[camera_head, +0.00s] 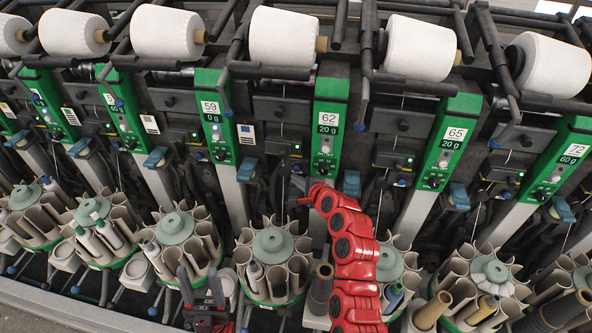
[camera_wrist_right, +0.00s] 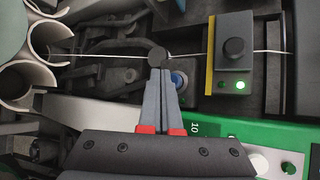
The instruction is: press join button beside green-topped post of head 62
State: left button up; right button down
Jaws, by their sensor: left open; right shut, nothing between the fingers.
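The green-topped post of head 62 (camera_head: 328,150) stands in the middle of the head view, with its label near the top. It also runs along the bottom of the wrist view (camera_wrist_right: 120,118). Left of the post is a black box (camera_head: 283,146) with a lit green light. The wrist view shows this box (camera_wrist_right: 234,60) with a black round knob (camera_wrist_right: 233,47). A blue round button (camera_wrist_right: 179,80) is just beside my right fingers. My right gripper (camera_wrist_right: 160,62) is shut and empty, its tips over a dark round part. My left gripper (camera_head: 201,277) is open, low at left.
White cones (camera_head: 283,37) line the top. Round magazines with green tops (camera_head: 273,244) stand below. A white thread (camera_wrist_right: 110,56) runs behind my right fingertips. Posts 59 (camera_head: 216,120) and 65 (camera_head: 446,145) stand on either side.

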jog(key=s+p, duration=0.1)
jog(key=s, duration=0.1)
jog(key=s+a+p, duration=0.1)
jog(key=s, duration=0.1)
jog(key=shift+s, duration=0.4)
dwell(0.6)
